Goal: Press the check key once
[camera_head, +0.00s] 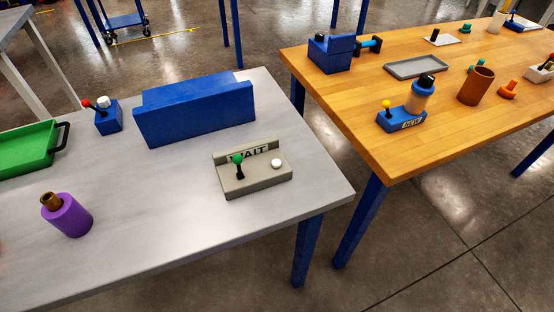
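A beige control box (255,179) stands near the right end of the grey table. No marking shows which of these is the check key. A second, blue box (108,120) with a red-knobbed lever and a white knob stands farther back on the left. Neither of my grippers is in view.
A long blue block (195,110) stands behind the beige box. A green tray (25,150) and a purple cylinder (67,216) are on the left. A wooden table (440,120) with several objects stands to the right, across a gap. The grey table's front is clear.

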